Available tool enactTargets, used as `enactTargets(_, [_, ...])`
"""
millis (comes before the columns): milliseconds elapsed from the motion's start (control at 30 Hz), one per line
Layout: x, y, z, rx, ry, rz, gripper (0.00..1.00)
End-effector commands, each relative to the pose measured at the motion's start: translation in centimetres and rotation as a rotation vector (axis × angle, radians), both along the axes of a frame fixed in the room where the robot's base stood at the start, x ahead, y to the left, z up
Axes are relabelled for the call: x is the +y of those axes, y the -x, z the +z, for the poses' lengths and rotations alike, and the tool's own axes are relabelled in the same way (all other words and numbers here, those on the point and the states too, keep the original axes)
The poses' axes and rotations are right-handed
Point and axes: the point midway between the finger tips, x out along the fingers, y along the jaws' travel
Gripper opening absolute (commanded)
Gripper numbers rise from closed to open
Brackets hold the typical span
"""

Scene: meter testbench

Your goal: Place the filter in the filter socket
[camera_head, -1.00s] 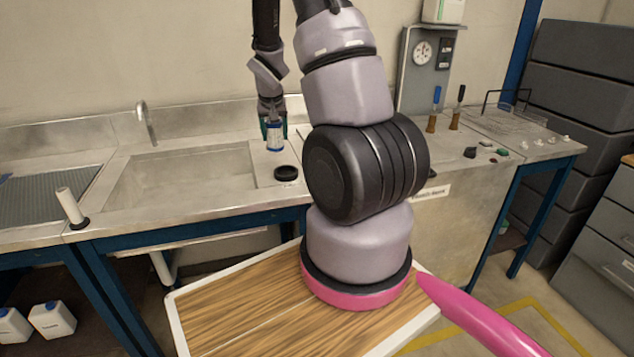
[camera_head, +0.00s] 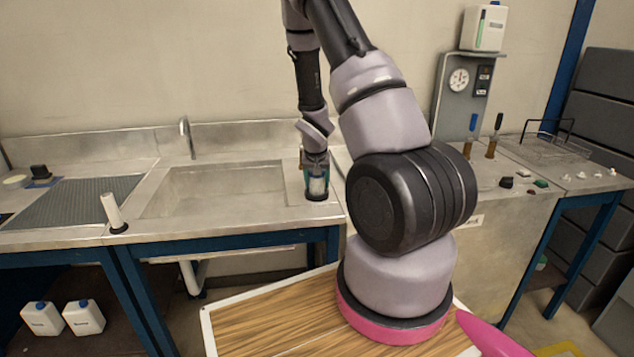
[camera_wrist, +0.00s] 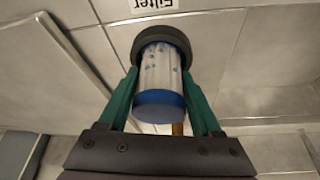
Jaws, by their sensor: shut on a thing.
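The filter (camera_wrist: 162,80) is a pale, speckled cylinder with a blue end. The filter socket (camera_wrist: 150,35) is a black ring on the metal counter beside the sink. In the wrist view the filter's far end lies within the ring's outline; how deep it sits is hidden. In the head view the filter (camera_head: 317,185) stands roughly upright at the socket (camera_head: 317,196). My gripper (camera_wrist: 160,92) has its teal fingers on both sides of the filter and is shut on it. It also shows in the head view (camera_head: 317,172), above the socket.
An upside-down "Filter" label (camera_wrist: 163,4) lies beyond the ring. The sink (camera_head: 220,190) is left of the socket. A white cylinder on a black base (camera_head: 112,212) stands near the counter's front edge. A gauge panel (camera_head: 460,90) stands to the right.

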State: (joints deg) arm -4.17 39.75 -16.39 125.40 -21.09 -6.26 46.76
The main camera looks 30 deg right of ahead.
Motion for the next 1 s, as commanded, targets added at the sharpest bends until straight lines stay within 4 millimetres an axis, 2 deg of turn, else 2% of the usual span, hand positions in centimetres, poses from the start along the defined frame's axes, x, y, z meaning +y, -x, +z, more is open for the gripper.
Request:
enactTargets(267, [0.0, 0.0, -0.3, 0.0, 0.0, 0.0, 0.0])
enactTargets(300, [0.0, 0.0, -0.2, -0.001, 0.0, 0.0, 0.81])
enactTargets(333, [0.0, 0.0, -0.2, -0.001, 0.0, 0.0, 0.92])
enactTargets(367, [0.0, 0.0, -0.2, -0.001, 0.0, 0.0, 0.95])
enactTargets(633, [0.0, 0.0, -0.2, -0.001, 0.0, 0.0, 0.95])
enactTargets(767, [0.0, 0.0, 0.5, -0.002, 0.0, 0.0, 0.95])
enactTargets(867, [0.3, 0.4, 1.7, -0.005, 0.0, 0.0, 0.95])
enactTargets(1000, [0.8, 1.3, 4.4, -0.007, 0.0, -0.001, 0.95])
